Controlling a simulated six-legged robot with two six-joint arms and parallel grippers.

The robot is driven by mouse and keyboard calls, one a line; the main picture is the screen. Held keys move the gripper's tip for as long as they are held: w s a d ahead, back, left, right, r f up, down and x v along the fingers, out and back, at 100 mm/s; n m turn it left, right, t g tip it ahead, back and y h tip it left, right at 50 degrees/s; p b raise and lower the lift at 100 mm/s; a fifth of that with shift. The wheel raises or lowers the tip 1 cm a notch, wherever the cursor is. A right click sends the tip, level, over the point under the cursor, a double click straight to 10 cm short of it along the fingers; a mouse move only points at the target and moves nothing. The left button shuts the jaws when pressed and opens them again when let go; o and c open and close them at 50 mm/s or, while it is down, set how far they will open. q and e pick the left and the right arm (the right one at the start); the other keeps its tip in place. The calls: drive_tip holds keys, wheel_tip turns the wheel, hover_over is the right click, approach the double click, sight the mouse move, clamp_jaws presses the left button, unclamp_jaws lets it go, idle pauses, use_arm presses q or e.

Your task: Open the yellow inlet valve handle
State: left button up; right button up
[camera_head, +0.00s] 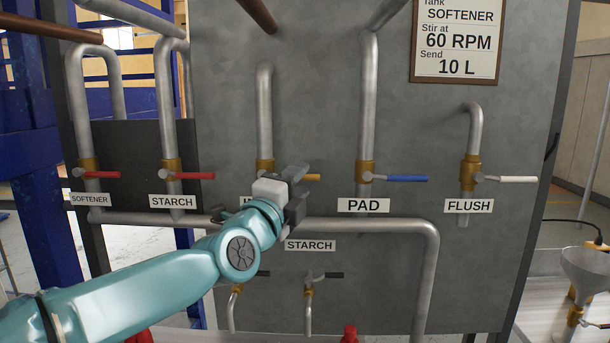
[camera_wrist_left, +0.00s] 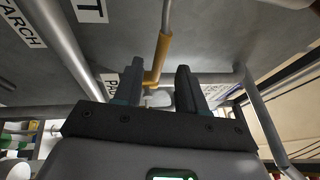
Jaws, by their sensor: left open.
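The yellow inlet valve handle (camera_head: 313,177) points right, roughly level, from a brass valve (camera_head: 265,165) on the middle pipe. Its inner part is hidden behind my left gripper (camera_head: 299,189) in the head view. In the left wrist view, the yellow grip (camera_wrist_left: 162,48) shows in the gap between the two fingers of my left gripper (camera_wrist_left: 160,72). The fingers are apart. I cannot tell whether the handle is between the fingertips or just beyond them. The inlet label is mostly hidden by my gripper. My right gripper is not in view.
Red handles (camera_head: 193,176) sit on the starch and softener valves to the left. The blue pad handle (camera_head: 405,179) and white flush handle (camera_head: 517,179) are to the right. A horizontal pipe (camera_head: 350,225) runs below. A funnel (camera_head: 585,265) stands at far right.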

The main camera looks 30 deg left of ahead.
sight(304, 179)
use_arm(q)
drive_tip(key=x, duration=0.3)
drive_tip(key=shift+w+f, duration=0.2)
drive_tip(key=shift+f, duration=0.05)
drive_tip(key=shift+s+r, duration=0.15)
clamp_jaws()
